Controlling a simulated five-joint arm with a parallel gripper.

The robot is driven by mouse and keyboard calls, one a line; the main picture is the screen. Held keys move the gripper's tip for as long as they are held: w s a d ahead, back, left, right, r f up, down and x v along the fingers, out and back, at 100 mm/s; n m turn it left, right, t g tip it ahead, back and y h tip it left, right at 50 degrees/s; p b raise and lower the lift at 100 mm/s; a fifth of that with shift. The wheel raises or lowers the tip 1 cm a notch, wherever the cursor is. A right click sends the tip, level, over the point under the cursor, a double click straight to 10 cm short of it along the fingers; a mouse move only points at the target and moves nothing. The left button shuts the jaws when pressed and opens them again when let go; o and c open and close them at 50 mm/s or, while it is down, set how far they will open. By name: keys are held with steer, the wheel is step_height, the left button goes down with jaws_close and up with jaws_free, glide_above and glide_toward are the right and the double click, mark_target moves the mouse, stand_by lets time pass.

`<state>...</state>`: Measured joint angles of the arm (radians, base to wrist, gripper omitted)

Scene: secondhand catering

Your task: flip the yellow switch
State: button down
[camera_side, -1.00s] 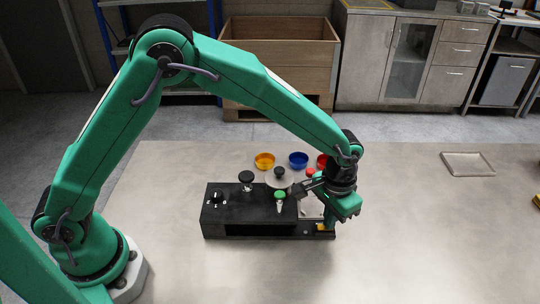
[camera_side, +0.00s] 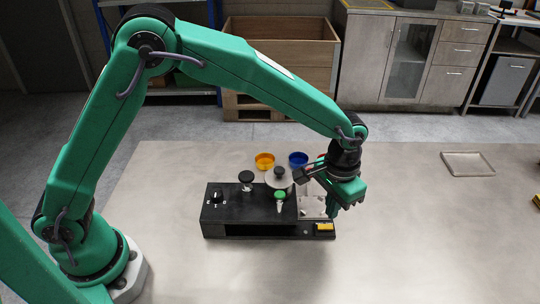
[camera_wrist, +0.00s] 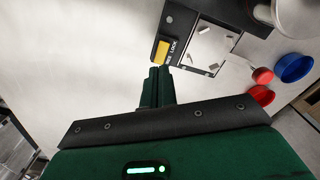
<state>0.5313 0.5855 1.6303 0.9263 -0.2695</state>
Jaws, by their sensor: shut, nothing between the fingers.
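The yellow switch (camera_side: 324,227) sits at the right end of the black box (camera_side: 250,212) on the table. In the wrist view the yellow switch (camera_wrist: 162,50) shows beside white lettering that reads partly as "LOCK". My gripper (camera_side: 333,212) is shut and empty, pointing down above and just behind the switch in the side view. In the wrist view my gripper's fingertips (camera_wrist: 160,72) are close below the switch in the picture, apart from it as far as I can tell. I cannot tell which way the switch is set.
The box carries a black knob (camera_side: 246,177), a green-topped part (camera_side: 280,195) and a pale plate with small loose pieces (camera_wrist: 208,48). A tray (camera_side: 467,164) lies far right. The table front is clear.

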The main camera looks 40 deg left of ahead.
mark_target(326, 225)
steer(key=shift+r, duration=1.5)
steer(key=s+a+r+n+t, duration=0.1)
steer(key=s+a+r, duration=0.3)
steer(key=a+r, duration=0.35)
steer(key=s+a+r+n+t, duration=0.1)
steer(key=s+a+r+t, duration=0.1)
steer(key=s+a+r, duration=0.35)
steer(key=s+a+r+n+t, duration=0.1)
steer(key=s+a+t, duration=0.1)
steer(key=s+a, duration=0.9)
steer(key=shift+s+a+r+t, duration=0.2)
steer(key=shift+a+t, duration=0.1)
steer(key=shift+a, duration=0.4)
steer(key=shift+w, duration=0.1)
